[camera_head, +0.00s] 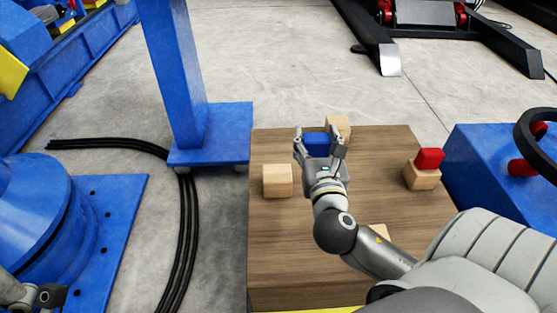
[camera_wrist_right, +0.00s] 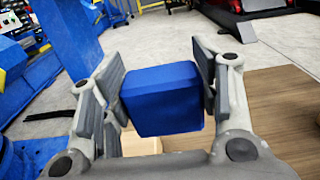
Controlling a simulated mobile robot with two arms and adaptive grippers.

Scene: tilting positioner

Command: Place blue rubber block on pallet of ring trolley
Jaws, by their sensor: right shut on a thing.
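The blue rubber block (camera_head: 317,142) is between the fingers of my right gripper (camera_head: 320,146), near the far edge of a wooden top (camera_head: 300,235). The right wrist view shows the blue block (camera_wrist_right: 162,98) gripped between the pads of my right gripper (camera_wrist_right: 160,92), slightly tilted. A pale wooden block (camera_head: 338,126) is just behind it; a pale block also shows below the blue one in the wrist view (camera_wrist_right: 140,145). My left gripper (camera_head: 32,296) shows only partly at the lower left corner; its opening is unclear. I cannot tell whether the wooden top is the trolley's pallet.
Wooden blocks stand left (camera_head: 277,181) and right (camera_head: 422,176) on the top; the right one carries a red block (camera_head: 429,158). Another wooden block (camera_head: 380,232) is partly hidden by my arm. A blue post (camera_head: 180,75) stands behind left, a black handwheel (camera_head: 540,140) at right.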

